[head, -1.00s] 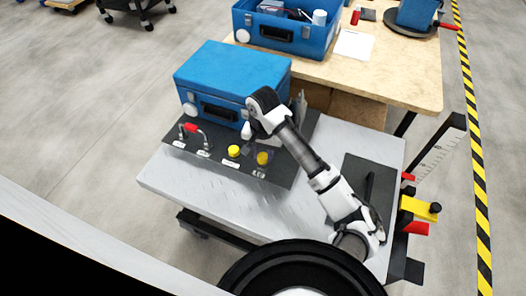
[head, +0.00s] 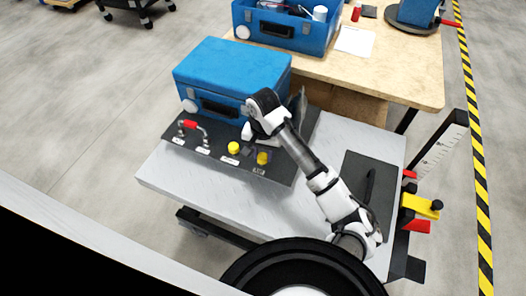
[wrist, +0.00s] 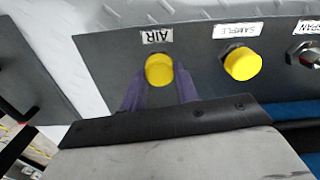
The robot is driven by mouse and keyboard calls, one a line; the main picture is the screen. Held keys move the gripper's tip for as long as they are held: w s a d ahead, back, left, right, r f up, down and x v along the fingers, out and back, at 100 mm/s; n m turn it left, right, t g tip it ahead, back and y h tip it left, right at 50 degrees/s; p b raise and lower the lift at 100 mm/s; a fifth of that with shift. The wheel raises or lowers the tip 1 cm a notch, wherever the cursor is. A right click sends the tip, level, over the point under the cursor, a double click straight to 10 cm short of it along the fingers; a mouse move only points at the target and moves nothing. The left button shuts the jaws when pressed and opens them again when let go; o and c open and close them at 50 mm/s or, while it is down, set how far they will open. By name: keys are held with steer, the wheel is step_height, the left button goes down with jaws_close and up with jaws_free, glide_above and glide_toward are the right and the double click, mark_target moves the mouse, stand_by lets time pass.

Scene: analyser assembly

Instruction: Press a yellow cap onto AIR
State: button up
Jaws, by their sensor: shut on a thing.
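A yellow cap (wrist: 158,70) is at the port beside the AIR label (wrist: 157,37) on the dark panel (wrist: 105,50). The same cap shows in the head view (head: 262,158), at the right end of the port row. My gripper (wrist: 159,88) is shut on this cap, with a purple finger on either side of it. The port under the cap is hidden, and I cannot tell how far down it sits. A second yellow cap (wrist: 242,64) sits on the SAMPLE port, also seen in the head view (head: 234,147).
A bare metal port (wrist: 312,55) is beside the SPAN label. A blue case (head: 230,75) stands behind the ports. The grey tabletop (head: 215,205) in front is clear.

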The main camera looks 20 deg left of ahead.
steer(key=o, duration=1)
steer(key=shift+f, duration=0.1)
steer(key=shift+o, duration=0.2)
step_height(320, 180, up, 14)
steer(key=p, duration=0.1)
steer(key=shift+p, duration=0.35)
